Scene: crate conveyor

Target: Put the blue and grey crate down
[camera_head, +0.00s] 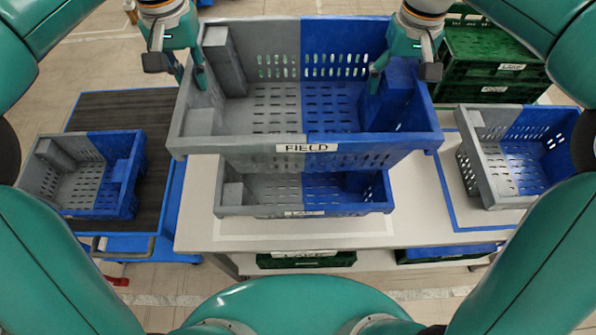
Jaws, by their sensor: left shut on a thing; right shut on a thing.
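A blue and grey crate (305,148) labelled FIELD is held in front of me, its left half grey and its right half blue. My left gripper (181,68) is shut on its left wall. My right gripper (405,68) is shut on its right wall. The held crate looks level and empty of loose goods. Another blue and grey crate (303,203) stands on the white table (215,225) below it, partly hidden. I cannot tell whether the two crates touch.
A blue and grey crate (85,175) sits on the dark-topped blue cart or conveyor (110,110) at left. Another crate (490,165) stands at the right of the table inside blue tape. Green crates (490,65) are stacked at the back right, with more under the table (305,260).

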